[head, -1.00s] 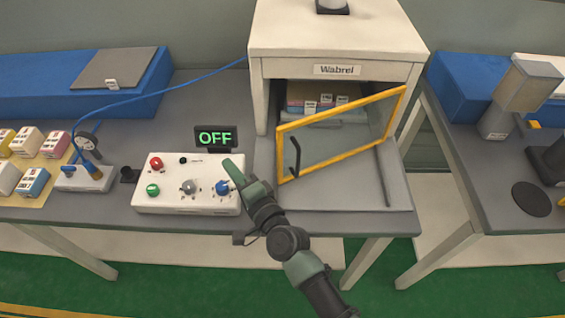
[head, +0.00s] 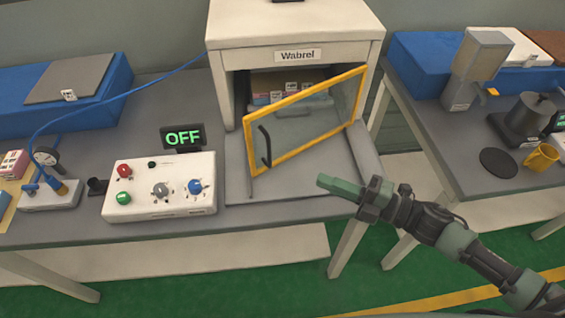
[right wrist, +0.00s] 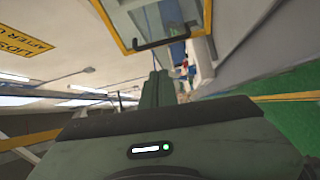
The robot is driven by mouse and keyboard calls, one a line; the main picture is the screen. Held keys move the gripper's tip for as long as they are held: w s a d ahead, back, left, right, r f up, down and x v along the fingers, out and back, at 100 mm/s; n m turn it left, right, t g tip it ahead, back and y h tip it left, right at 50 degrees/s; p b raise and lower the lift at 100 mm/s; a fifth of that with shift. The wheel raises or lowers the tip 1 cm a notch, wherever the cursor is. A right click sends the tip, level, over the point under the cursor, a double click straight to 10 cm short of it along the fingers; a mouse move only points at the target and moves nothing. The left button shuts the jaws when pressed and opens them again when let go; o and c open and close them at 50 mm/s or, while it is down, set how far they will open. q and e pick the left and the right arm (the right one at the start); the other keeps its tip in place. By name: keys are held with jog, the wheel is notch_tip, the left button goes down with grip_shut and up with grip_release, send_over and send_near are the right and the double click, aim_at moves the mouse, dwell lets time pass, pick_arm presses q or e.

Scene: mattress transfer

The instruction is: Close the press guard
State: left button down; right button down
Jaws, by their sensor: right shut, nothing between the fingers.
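The press labelled Wabrel (head: 297,32) stands on the grey bench. Its guard (head: 305,120), a clear pane in a yellow frame with a black handle (head: 264,146), is swung open at an angle in front of the press opening. Small coloured packs show inside behind it. My right gripper (head: 326,184) is shut and empty, to the right of the handle and in front of the guard's lower edge, apart from it. In the right wrist view the handle (right wrist: 160,44) and yellow frame (right wrist: 208,14) show beyond the closed fingers (right wrist: 158,85). My left gripper is out of view.
A gauge fixture (head: 48,192) stands further left. A second table (head: 440,150) with a yellow mug (head: 541,157) is at the right, across a gap.

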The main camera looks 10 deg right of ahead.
jog(key=w+a+n+g+p, duration=0.1)
jog(key=w+a+p, duration=0.4)
jog(key=w+a, duration=0.3)
jog(key=shift+a+f+n, duration=0.2)
jog(key=shift+a+n, duration=0.1)
jog(key=shift+a, duration=0.55)
